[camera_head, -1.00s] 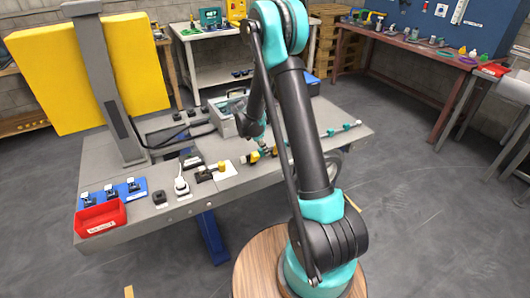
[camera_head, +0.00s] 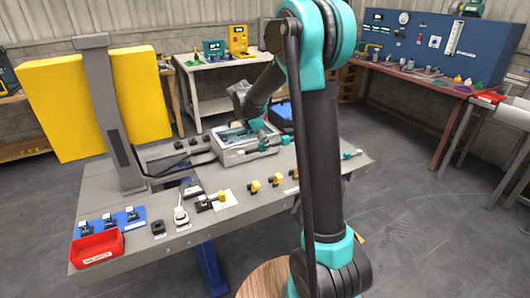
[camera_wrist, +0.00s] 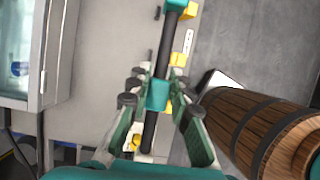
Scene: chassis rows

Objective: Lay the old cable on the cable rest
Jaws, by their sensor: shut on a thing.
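The old cable, a straight black length with teal bands, is in my gripper. In the wrist view the fingers (camera_wrist: 158,82) are on both sides of a teal band of the cable (camera_wrist: 159,95), and the cable runs up and down the picture. In the head view my gripper (camera_head: 262,143) is beside the open grey chassis (camera_head: 233,158), and a teal end of the cable (camera_head: 347,155) shows at right, past my arm. Yellow holders (camera_head: 254,187) stand in a row on the grey bench, below the cable and apart from it. I cannot tell whether they are the cable rest.
The grey bench (camera_head: 150,255) also carries a red bin (camera_head: 97,249), a blue tray (camera_head: 127,215) and small black and white parts. A yellow panel (camera_head: 57,110) on a grey post rises at left. The bench's near edge is close to my base.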

